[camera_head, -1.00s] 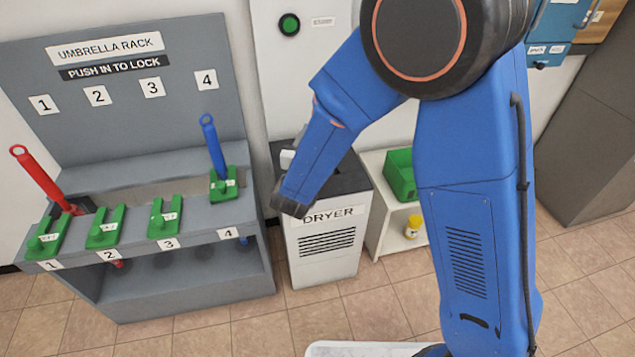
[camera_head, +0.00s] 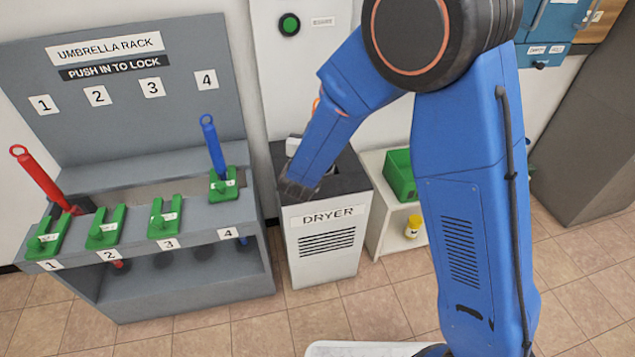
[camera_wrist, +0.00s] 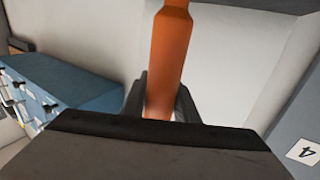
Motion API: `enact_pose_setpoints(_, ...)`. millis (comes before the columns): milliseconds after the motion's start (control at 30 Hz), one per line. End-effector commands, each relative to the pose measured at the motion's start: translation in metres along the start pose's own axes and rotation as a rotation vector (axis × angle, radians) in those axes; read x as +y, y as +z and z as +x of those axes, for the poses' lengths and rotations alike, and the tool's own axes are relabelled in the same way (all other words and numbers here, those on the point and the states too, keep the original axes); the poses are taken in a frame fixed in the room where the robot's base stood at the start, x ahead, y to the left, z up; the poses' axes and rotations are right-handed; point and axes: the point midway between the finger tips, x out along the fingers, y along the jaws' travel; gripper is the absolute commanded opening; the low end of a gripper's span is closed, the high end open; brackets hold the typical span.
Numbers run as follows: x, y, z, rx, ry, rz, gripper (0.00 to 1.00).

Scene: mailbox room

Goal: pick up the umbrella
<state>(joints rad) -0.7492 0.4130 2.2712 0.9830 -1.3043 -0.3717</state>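An orange umbrella handle (camera_wrist: 170,50) stands between the two dark fingers of my gripper (camera_wrist: 163,100) in the wrist view. The fingers lie close against both sides of it and look shut on it. In the head view only a small orange bit (camera_head: 316,104) shows at the edge of my arm, over the dryer (camera_head: 327,265); the rest of this umbrella is hidden. A red umbrella (camera_head: 40,180) leans in slot 1 of the umbrella rack (camera_head: 190,60), and a blue umbrella (camera_head: 213,145) stands in slot 4.
Green locks (camera_head: 104,228) sit at the rack's numbered slots; slots 2 and 3 hold no umbrella. Right of the dryer is a white shelf (camera_head: 385,235) with a green bin (camera_head: 400,173) and a yellow bottle (camera_head: 413,227). A green button (camera_head: 289,24) is on the panel above.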

Motion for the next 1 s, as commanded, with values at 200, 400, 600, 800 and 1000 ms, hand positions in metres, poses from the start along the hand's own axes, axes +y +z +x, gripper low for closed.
enact_pose_setpoints(200,0.000,0.000,0.000,0.001,0.000,0.001,0.00)
enact_pose_setpoints(400,0.000,-0.006,0.000,0.002,0.000,0.001,0.00)
enact_pose_setpoints(600,0.000,-0.035,0.000,0.003,0.000,0.004,0.00)
enact_pose_setpoints(800,0.000,-0.086,0.000,0.005,0.000,0.007,0.00)
enact_pose_setpoints(1000,0.000,-0.143,-0.001,0.004,-0.001,0.006,0.00)
